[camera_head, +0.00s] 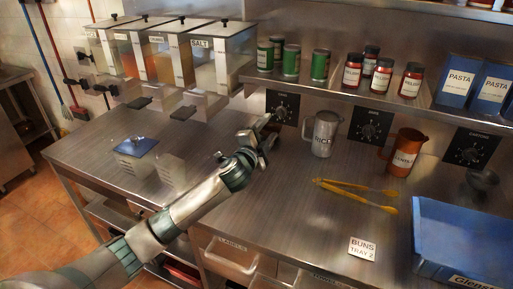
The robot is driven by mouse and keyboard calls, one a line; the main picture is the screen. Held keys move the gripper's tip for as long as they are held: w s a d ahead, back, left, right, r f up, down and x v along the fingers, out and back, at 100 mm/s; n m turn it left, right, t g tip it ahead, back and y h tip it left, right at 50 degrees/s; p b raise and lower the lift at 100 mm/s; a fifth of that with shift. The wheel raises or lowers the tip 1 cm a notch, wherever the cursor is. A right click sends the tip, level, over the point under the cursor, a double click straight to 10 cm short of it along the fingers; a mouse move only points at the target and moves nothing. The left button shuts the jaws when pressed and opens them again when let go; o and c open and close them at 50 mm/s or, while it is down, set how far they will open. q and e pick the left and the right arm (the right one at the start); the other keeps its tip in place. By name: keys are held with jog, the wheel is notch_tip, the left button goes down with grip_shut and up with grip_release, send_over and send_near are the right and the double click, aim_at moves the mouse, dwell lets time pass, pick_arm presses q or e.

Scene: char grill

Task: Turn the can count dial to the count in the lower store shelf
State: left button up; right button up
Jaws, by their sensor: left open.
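My right gripper is not in view.
Two similar dials, a middle one (371,127) and a right one (470,149), sit farther right. A metal jug (324,135), an orange jug (403,153), yellow tongs (355,193) and a blue crate (465,235) stand on the counter. Red jars (382,76) share the shelf.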

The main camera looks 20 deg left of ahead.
pick_arm(q)
jog(key=s+b, duration=0.2)
jog(key=s, duration=0.7)
jog(key=shift+a, duration=0.2)
jog(key=shift+s, duration=0.1)
